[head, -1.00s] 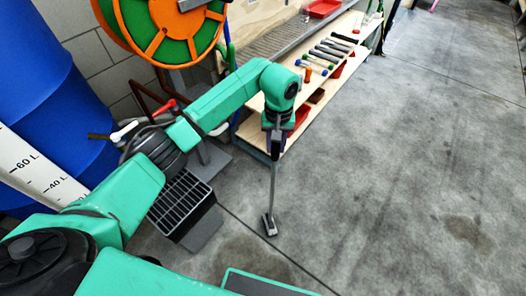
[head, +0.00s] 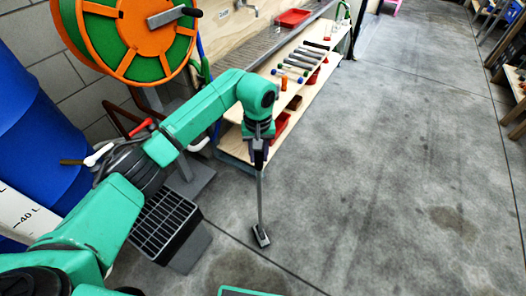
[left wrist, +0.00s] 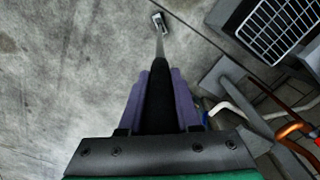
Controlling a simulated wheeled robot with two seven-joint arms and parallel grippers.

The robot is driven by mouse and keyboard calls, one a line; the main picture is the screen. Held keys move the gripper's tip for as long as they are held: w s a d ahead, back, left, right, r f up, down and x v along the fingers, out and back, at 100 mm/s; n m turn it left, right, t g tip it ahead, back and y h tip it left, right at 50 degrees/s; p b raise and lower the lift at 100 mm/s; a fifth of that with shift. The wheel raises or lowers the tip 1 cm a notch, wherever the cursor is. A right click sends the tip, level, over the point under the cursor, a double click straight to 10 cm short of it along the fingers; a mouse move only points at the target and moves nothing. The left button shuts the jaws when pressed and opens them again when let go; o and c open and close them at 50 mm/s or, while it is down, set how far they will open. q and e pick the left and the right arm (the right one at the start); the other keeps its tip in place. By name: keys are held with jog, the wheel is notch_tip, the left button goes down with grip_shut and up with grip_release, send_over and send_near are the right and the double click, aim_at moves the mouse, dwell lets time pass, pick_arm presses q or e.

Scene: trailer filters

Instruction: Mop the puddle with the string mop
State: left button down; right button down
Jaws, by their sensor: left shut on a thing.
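My left gripper (head: 258,143) points down above the floor. In the left wrist view its purple fingers (left wrist: 160,80) are shut on the black grip of a long-handled tool (head: 260,200). The tool has a thin grey shaft and a small metal head (head: 262,236) close to the floor; I cannot tell if it touches. No mop strings show on it. A dark patch (head: 455,220) lies on the open floor to the right, and another dark stain (head: 240,268) lies near the tool head. I cannot tell which is the puddle. My right gripper is out of view.
A black grated box (head: 165,222) stands on the floor left of the tool. Behind are a hose reel (head: 130,35), a blue barrel (head: 40,130) and a low wooden bench (head: 290,85) with several tools. Shelving (head: 508,75) stands far right. The middle floor is clear.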

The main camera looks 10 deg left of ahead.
pick_arm(q)
jog(key=shift+s+a+p, duration=0.65)
jog(key=shift+s+a, duration=2.5)
jog(key=shift+a, duration=1.75)
jog(key=shift+w+d+b, duration=0.6)
jog(key=shift+w+d, duration=0.5)
jog(key=shift+d, duration=0.6)
jog(key=shift+w+d+b, duration=0.65)
jog(key=shift+w+d, duration=0.4)
jog(key=shift+d, duration=0.6)
jog(key=shift+w+d+b, duration=0.6)
jog(key=shift+w+d, duration=0.5)
jog(key=shift+d, duration=0.6)
jog(key=shift+w+d+r, duration=0.1)
jog(key=shift+w+d, duration=0.15)
jog(key=shift+d, duration=0.1)
jog(key=shift+s+a, duration=0.35)
jog(key=shift+a, duration=0.15)
jog(key=shift+s+a, duration=1.3)
jog(key=shift+a, duration=0.7)
notch_tip(320, 180, up, 12)
jog(key=p, duration=0.8)
jog(key=shift+f, duration=0.2)
jog(key=shift+d, duration=0.1)
